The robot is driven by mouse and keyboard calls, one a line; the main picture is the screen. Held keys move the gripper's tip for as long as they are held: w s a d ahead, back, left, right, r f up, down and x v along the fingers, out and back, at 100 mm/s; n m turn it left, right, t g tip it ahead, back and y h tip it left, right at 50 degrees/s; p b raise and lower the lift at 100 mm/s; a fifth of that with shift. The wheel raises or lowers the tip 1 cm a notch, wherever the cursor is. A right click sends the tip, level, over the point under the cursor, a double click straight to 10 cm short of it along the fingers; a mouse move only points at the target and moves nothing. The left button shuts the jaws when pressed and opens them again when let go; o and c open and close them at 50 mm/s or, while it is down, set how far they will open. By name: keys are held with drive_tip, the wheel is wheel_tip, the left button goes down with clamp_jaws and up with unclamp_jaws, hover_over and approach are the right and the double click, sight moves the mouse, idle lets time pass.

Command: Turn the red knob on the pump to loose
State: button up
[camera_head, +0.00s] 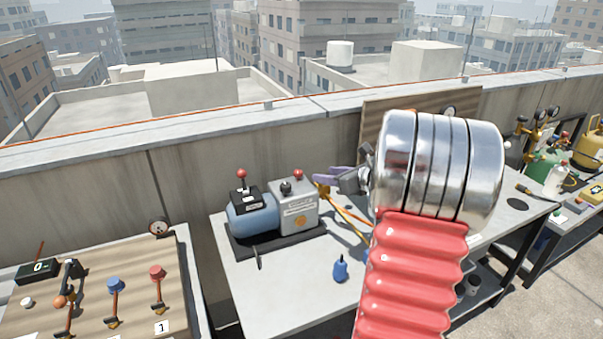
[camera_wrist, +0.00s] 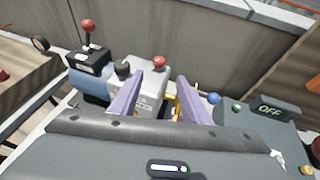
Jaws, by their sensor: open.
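The pump (camera_head: 262,218), with a blue cylinder and a grey block, stands on a dark base on the table. A red knob (camera_head: 298,174) sits on top of the grey block; it also shows in the wrist view (camera_wrist: 159,62). A second red ball (camera_head: 241,173) tops a lever above the blue cylinder. My gripper (camera_head: 322,175) is open, its purple fingers to the right of the knob in the head view. In the wrist view, the knob appears beyond and between the open fingertips (camera_wrist: 161,82), apart from them. The knob's marking is not readable.
A panel with levers (camera_head: 110,290) is at the left. A device reading OFF (camera_wrist: 270,111) is at right in the wrist view. A concrete parapet (camera_head: 200,150) runs behind.

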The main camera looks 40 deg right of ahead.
sight(299, 172)
drive_tip(key=shift+w, duration=0.1)
drive_tip(key=x, duration=1.3)
drive_tip(key=shift+w+f, duration=0.2)
drive_tip(key=shift+w, duration=0.05)
drive_tip(key=shift+c, duration=0.5)
drive_tip(key=c, duration=0.9)
drive_tip(key=shift+d, duration=0.1)
drive_tip(key=shift+c, duration=0.2)
